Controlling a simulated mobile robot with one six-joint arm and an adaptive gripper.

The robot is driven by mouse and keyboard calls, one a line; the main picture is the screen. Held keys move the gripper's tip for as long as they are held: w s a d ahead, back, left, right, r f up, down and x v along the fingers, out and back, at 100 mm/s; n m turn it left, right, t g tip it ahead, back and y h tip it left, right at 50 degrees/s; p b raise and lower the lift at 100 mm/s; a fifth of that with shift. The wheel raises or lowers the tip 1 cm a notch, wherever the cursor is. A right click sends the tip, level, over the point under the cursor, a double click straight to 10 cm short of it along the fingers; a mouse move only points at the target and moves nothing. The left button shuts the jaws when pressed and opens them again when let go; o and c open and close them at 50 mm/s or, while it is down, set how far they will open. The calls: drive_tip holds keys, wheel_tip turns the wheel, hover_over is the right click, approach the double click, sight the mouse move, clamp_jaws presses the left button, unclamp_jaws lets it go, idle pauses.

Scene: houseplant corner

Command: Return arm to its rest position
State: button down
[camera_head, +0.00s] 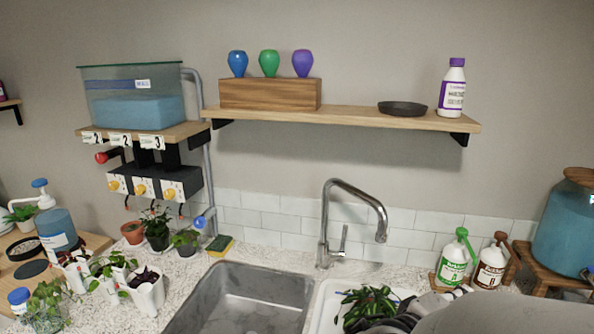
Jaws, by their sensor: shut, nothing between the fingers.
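My arm comes in at the lower right as a large grey link, with my gripper (380,323) at its end by the bottom edge. The dark gripper is shut and empty. It overlaps the lower right of a leafy green plant (362,301) in the white basin (322,304). I cannot tell whether it touches the leaves. The fingertips are partly lost against the plant and the frame edge.
A steel sink (240,292) and faucet (325,225) stand left of my gripper. Green (454,262) and brown (490,268) spray bottles and a blue dispenser (565,232) stand close to my arm. A wooden shelf (350,116) hangs above. Potted plants (147,290) fill the left counter.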

drive_tip(key=s+a+f+m+g+y, duration=0.1)
drive_tip(key=s+f+m+g+y, duration=0.2)
drive_tip(key=s, duration=0.4)
drive_tip(key=s+a+f+m+g+y, duration=0.1)
drive_tip(key=s+f+m+g+y, duration=0.15)
drive_tip(key=s, duration=0.55)
drive_tip(key=a+r+t+y, duration=0.1)
drive_tip(key=a+t+y, duration=0.1)
drive_tip(key=a+y, duration=0.6)
drive_tip(key=a, duration=0.6)
drive_tip(key=shift+s+a+r, duration=0.15)
drive_tip(key=shift+s+a, duration=0.05)
drive_tip(key=shift+s, duration=0.15)
drive_tip(key=shift+y, duration=0.25)
